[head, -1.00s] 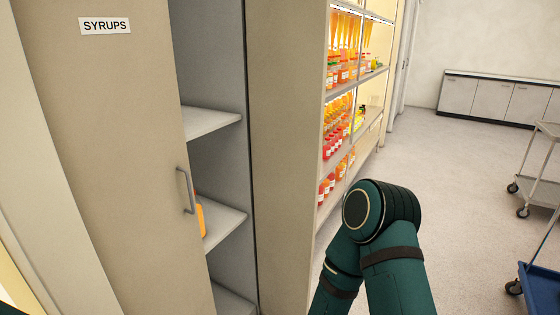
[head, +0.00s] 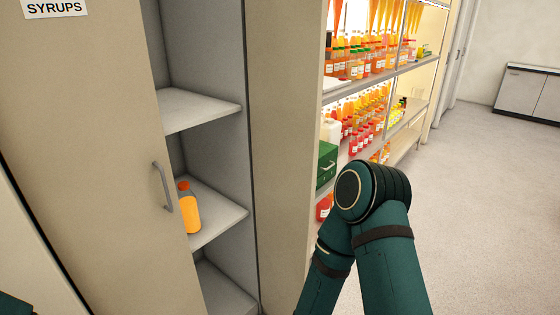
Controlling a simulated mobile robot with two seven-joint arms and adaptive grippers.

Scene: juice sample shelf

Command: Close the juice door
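A tall beige cabinet door (head: 85,130) with a "SYRUPS" label (head: 54,8) fills the left of the head view. Its grey bar handle (head: 163,187) is near the door's right edge. The door stands open, and grey shelves (head: 205,110) show to its right. An orange bottle (head: 190,212) stands upright on a middle shelf, just right of the handle. No door labelled juice is in view. My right arm shows at the lower centre right, but its gripper is out of view. Only a dark bit of my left arm shows at the bottom left corner; its gripper is out of view.
A lit open rack (head: 362,85) with several red, orange and yellow bottles stands right of the cabinet. A green box (head: 326,165) sits on it. Pale floor (head: 480,200) is clear at right. A low white cabinet (head: 525,92) stands at the far right.

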